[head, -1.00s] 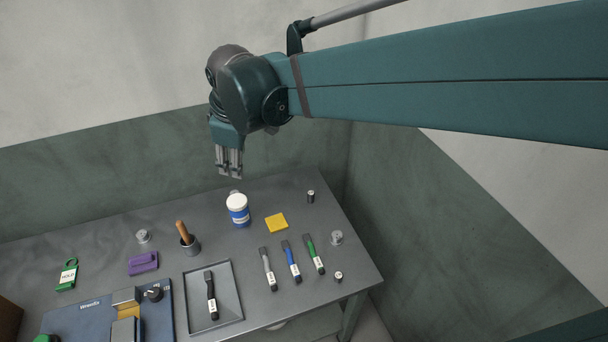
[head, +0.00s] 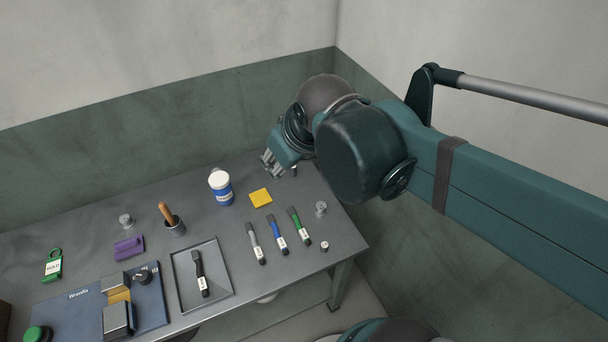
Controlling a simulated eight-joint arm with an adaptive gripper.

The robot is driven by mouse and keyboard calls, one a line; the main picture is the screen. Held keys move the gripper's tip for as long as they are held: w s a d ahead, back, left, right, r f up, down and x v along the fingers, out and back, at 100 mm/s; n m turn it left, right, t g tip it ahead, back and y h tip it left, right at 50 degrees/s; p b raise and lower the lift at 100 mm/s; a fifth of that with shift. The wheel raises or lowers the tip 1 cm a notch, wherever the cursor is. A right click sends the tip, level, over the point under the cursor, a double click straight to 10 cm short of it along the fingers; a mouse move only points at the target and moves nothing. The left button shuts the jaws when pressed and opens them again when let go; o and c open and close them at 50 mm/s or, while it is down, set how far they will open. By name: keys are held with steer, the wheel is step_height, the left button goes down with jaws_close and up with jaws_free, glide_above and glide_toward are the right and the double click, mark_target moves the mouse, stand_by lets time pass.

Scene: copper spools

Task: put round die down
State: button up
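My gripper (head: 271,167) hangs over the back right of the bench, fingers pointing down and left. Its fingers look close together, but I cannot tell whether they are shut or hold anything. A small dark cylinder with a light top (head: 294,171) shows just right of the fingers, partly hidden; I cannot tell whether they touch. Small silver round pieces stand at the left (head: 126,220), the right (head: 320,208) and the front right (head: 324,246). None is clearly marked as the round die.
A blue and white jar (head: 221,188) and a yellow square (head: 260,198) stand left of my gripper. Several markers (head: 278,236) lie in front. A tray (head: 226,290) holds a black marker.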

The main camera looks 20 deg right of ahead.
steer(key=s+d+m, duration=0.1)
steer(key=s+d+f+m, duration=0.1)
steer(key=s, duration=0.1)
steer(key=s+f+m, duration=0.1)
steer(key=shift+s+d+f+t, duration=0.15)
steer(key=shift+s+d+t, duration=0.1)
steer(key=shift+d+t, duration=0.15)
steer(key=shift+o, duration=0.5)
steer(key=shift+w, duration=0.1)
stand_by(0.9)
steer(key=w+d+f+m+g+b, duration=0.1)
steer(key=w+d+f+m+g, duration=0.1)
steer(key=f, duration=0.6)
steer(key=w+d+f+m+g+h+b, duration=0.1)
steer(key=w+d+f+m, duration=0.3)
steer(key=f, duration=0.4)
steer(key=w+d+f+m+g+b, duration=0.1)
steer(key=w+d+f+m+g, duration=0.2)
steer(key=f, duration=0.5)
steer(key=shift+w+d+m+h, duration=0.3)
steer(key=shift+w+d+m, duration=0.25)
steer(key=shift+d, duration=0.1)
steer(key=shift+d+f, duration=0.2)
steer(key=shift+f, duration=0.3)
steer(key=shift+f, duration=0.15)
